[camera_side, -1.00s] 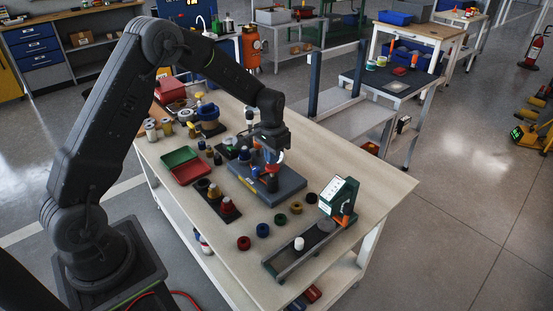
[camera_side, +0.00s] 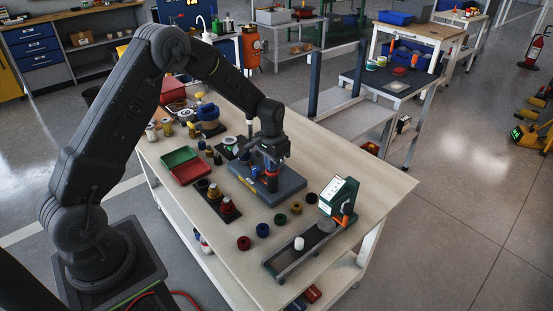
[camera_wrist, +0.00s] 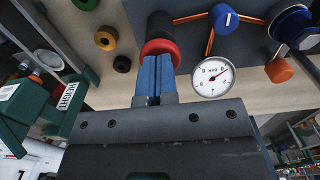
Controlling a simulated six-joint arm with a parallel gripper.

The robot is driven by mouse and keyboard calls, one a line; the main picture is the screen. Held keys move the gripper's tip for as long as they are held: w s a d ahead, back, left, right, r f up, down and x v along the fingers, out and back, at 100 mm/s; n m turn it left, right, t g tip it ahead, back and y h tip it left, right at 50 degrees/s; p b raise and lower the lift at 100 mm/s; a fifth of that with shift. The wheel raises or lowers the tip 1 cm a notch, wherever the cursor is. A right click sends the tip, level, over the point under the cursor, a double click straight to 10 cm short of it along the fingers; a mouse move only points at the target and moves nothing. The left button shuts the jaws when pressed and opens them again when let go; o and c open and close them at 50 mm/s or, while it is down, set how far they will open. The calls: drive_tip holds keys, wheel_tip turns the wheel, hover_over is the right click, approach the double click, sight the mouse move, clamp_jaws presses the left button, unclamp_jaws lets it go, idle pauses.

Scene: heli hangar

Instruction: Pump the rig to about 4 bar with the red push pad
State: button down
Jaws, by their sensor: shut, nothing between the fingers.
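The rig's grey base plate (camera_side: 292,184) lies on the wooden bench in the side view. The red push pad (camera_wrist: 160,47), a red ring around a dark cylinder, is at top centre in the wrist view. My gripper (camera_wrist: 156,60) is shut and empty, its blue fingertips at the pad's near edge. They overlap the pad, and I cannot tell whether they press on it. The white round gauge (camera_wrist: 213,77) is right of the fingers. Its red needle points up and right, but the figures are too small to read surely. In the side view my gripper hides the gauge.
The rig also carries a blue knob (camera_wrist: 225,18), an orange knob (camera_wrist: 279,70) and copper pipes. A green device (camera_side: 340,198) stands to the right with a dark track. Several coloured rings lie before the rig. Red and green trays (camera_side: 180,157) sit to its left.

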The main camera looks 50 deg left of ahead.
drive_tip(key=shift+f, duration=0.65)
drive_tip(key=shift+r, duration=1.9)
drive_tip(key=shift+f, duration=0.65)
drive_tip(key=shift+r, duration=0.65)
drive_tip(key=shift+f, duration=0.45)
idle(0.4)
